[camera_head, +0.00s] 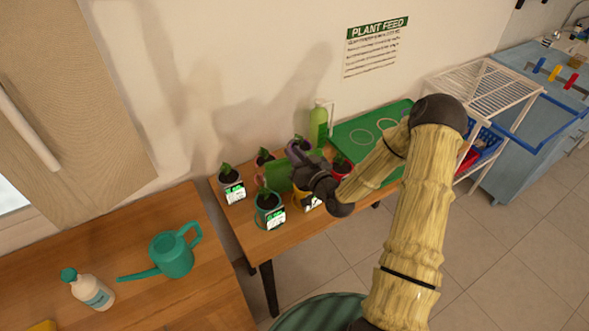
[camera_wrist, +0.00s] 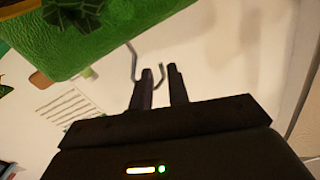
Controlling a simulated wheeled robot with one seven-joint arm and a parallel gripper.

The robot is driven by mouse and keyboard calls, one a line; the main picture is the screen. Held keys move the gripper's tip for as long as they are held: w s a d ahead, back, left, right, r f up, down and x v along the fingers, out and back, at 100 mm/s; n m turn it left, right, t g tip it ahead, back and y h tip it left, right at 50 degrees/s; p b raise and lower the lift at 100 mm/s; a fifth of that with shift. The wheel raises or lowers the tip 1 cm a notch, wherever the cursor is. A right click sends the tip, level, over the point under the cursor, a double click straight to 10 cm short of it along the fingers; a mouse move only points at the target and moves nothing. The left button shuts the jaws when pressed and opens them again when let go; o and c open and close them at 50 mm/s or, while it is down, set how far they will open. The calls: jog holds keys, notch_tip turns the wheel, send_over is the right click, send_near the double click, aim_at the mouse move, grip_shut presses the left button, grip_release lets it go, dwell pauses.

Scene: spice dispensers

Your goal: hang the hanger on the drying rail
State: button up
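My gripper (camera_head: 303,160) is above the plant table at the wall, partly hidden by its own arm. In the wrist view its two fingers (camera_wrist: 160,78) stand a little apart. A thin grey wire hook (camera_wrist: 132,62), perhaps the hanger's hook, curves behind the left finger, and its tip shows in the gap. A green textured thing (camera_wrist: 105,30) lies beyond; I cannot tell whether it joins the hook. A green thing (camera_head: 278,178) also shows below my gripper in the head view. I cannot clearly identify the drying rail.
Several potted plants, including a teal pot (camera_head: 270,207), crowd the plant table around my gripper. A green bottle (camera_head: 319,127) stands behind. A white wire rack (camera_head: 483,88) and blue cabinet (camera_head: 525,112) are right. A teal watering can (camera_head: 173,255) stands on the front-left table.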

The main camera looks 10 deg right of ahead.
jog(key=shift+w, duration=0.15)
jog(key=shift+a, duration=0.1)
jog(key=x, duration=0.1)
jog(key=p+x, duration=0.1)
jog(key=x, duration=0.1)
jog(key=p+x, duration=0.1)
jog(key=shift+w+a+r, duration=0.1)
jog(key=shift+w+r, duration=0.2)
jog(key=shift+w+a+f, duration=0.1)
jog(key=shift+w, duration=0.15)
grip_shut()
dwell(1.4)
